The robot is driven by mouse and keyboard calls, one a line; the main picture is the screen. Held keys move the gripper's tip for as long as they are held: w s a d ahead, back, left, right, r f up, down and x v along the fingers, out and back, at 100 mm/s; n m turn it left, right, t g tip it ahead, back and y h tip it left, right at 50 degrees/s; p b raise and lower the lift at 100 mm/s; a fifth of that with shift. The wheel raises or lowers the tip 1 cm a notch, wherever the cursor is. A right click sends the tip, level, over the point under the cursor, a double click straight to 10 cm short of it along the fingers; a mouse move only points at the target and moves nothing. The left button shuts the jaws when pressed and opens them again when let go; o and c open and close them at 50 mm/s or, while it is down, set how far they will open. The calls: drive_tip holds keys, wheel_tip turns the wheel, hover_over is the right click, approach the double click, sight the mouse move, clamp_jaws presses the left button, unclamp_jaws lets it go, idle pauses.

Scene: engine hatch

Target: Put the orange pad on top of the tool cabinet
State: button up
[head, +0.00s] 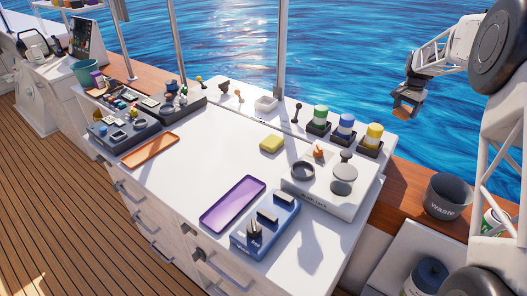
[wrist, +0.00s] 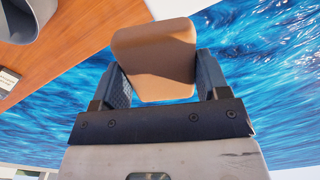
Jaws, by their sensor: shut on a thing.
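The orange pad (wrist: 155,60), a rounded tan-orange block, is clamped between the two fingers of my gripper (wrist: 160,78) in the wrist view. In the head view my gripper (head: 406,101) hangs at the upper right over the water, beyond the counter edge, with the pad (head: 403,114) at its lower end. The pad touches nothing else that I can see. A white cabinet with drawers (head: 155,217) stands in the middle of the head view, with a bare white top between trays. I cannot tell whether it is the tool cabinet; no label is readable.
On the white top are a yellow sponge (head: 271,144), a purple tray (head: 233,203), an orange tray (head: 150,150), a blue block (head: 265,224) and several capped jars (head: 346,127). A dark waste bin (head: 449,196) stands at the right on the wooden ledge. Window posts (head: 281,50) rise behind.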

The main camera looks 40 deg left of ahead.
drive_tip(key=s+a+r, duration=0.2)
drive_tip(key=s+a, duration=2.5)
drive_tip(key=a, duration=0.3)
drive_tip(key=s+a+f+n, duration=0.1)
drive_tip(key=s+a+f, duration=0.1)
drive_tip(key=s, duration=1)
drive_tip(key=s+a+f+n, duration=0.1)
drive_tip(key=s+a, duration=0.4)
drive_tip(key=s, duration=0.8)
drive_tip(key=s+a+f+n, duration=0.1)
drive_tip(key=s+a+f, duration=0.2)
drive_tip(key=s, duration=1)
drive_tip(key=shift+s+a+f, duration=0.25)
drive_tip(key=shift+a, duration=0.35)
drive_tip(key=shift+a, duration=0.1)
drive_tip(key=shift+w+a+f, duration=0.25)
drive_tip(key=shift+w+a, duration=0.95)
drive_tip(key=shift+a, duration=1.15)
drive_tip(key=shift+w+a+f, duration=0.3)
drive_tip(key=shift+w+a, duration=0.95)
drive_tip(key=shift+a, duration=1.1)
drive_tip(key=shift+w+a+f, duration=0.25)
drive_tip(key=shift+w+a, duration=0.95)
drive_tip(key=shift+a, duration=1.15)
